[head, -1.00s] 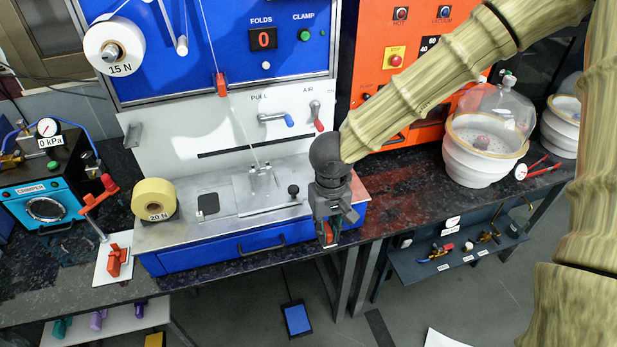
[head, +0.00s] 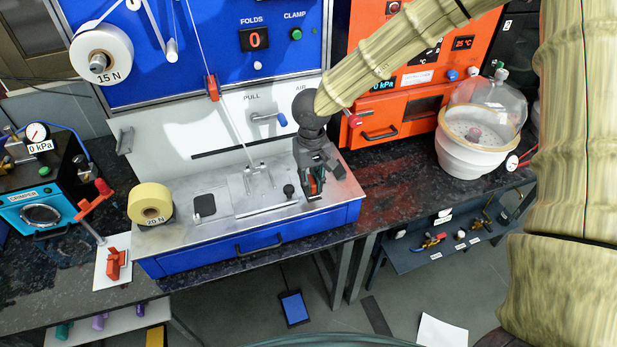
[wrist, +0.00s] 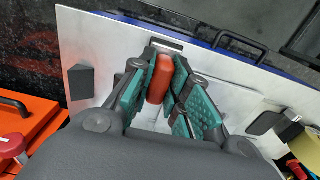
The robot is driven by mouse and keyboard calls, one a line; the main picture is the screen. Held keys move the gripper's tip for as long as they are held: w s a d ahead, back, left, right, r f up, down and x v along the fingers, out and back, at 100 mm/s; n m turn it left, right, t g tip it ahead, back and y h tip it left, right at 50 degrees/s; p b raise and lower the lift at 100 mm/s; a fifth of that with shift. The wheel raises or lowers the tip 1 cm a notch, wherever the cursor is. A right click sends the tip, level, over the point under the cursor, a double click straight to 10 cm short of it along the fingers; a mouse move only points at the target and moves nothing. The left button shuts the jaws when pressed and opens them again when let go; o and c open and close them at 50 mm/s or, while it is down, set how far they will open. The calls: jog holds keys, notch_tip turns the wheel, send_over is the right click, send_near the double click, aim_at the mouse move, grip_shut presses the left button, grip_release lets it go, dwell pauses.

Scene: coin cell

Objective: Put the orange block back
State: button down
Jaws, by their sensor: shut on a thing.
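My gripper (wrist: 165,90) is shut on an orange block (wrist: 160,78), which sits between its green finger pads in the wrist view. In the head view my gripper (head: 314,186) is over the right end of the metal plate (head: 235,232) on the blue-fronted bench unit. Only a little of the block shows there, between the fingers. In the wrist view a slot or small recess lies in the plate near the block's far end. I cannot tell whether the block touches the plate.
A small black knob (head: 289,190) and a metal fixture (head: 257,178) stand left of my gripper. A yellow 20 N roll (head: 150,203) is at the plate's left end. A red lever stand (head: 115,262) stands further left. A glass-domed pot (head: 478,135) stands to the right.

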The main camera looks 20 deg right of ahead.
jog(key=w, duration=0.2)
jog(key=w+p, duration=0.1)
jog(key=shift+w+d+f, duration=0.1)
jog(key=shift+w+f, duration=0.05)
jog(key=shift+f, duration=0.1)
jog(key=shift+f+p, duration=0.6)
jog(key=shift+f, duration=1.1)
jog(key=shift+f, duration=0.1)
jog(key=c, duration=1.6)
grip_release()
jog(key=shift+c, duration=0.2)
notch_tip(320, 180, up, 12)
jog(key=b, duration=0.2)
